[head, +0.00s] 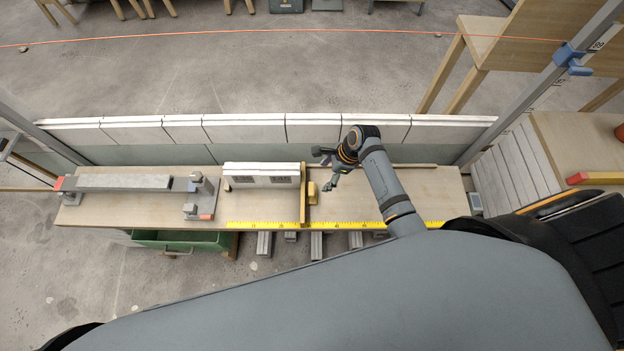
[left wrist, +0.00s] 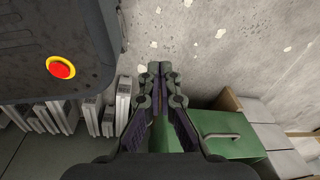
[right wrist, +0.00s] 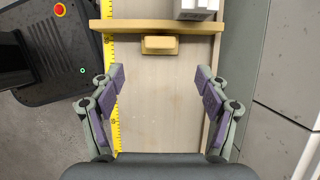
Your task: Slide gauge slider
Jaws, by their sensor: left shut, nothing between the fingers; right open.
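The gauge slider is a yellow bar (head: 303,200) set across the bench, with a small yellow grip block (head: 312,192) on its right side. In the right wrist view the bar (right wrist: 190,26) lies across the top, with the grip block (right wrist: 160,45) on its near side. My right gripper (head: 325,170) is above the bench, right of the slider. Its fingers are spread wide and empty, with the grip block ahead of them and apart (right wrist: 160,82). My left gripper (left wrist: 159,70) is shut and empty, above the floor near a green drawer (left wrist: 225,135).
A yellow measuring tape (head: 270,225) runs along the bench's front edge. A white block (head: 250,169) stands just left of the slider. A grey bar (head: 125,182) on supports lies farther left. A low white wall (head: 245,130) is behind. Bench right of the slider is clear.

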